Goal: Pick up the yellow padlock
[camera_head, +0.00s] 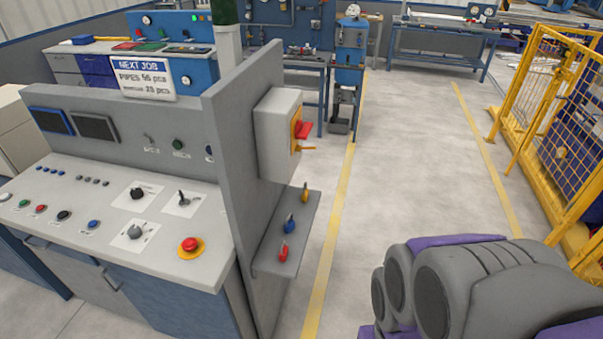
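The yellow padlock (304,193) hangs or stands at the far end of a small grey shelf (266,268) on the right side of the control console. A blue padlock (290,224) is in the middle of the shelf and a red padlock (283,251) is nearest to me. The three are in a row, spaced apart. Grey and purple links of my arm fill the lower right of the view, apart from the shelf. My gripper's fingers do not show.
The control console (110,210) stands at the left, with a grey switch box (277,135) with a red handle above the shelf. A yellow mesh fence (550,120) stands at the right. Clear floor (410,160) lies between them. Workbenches stand behind.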

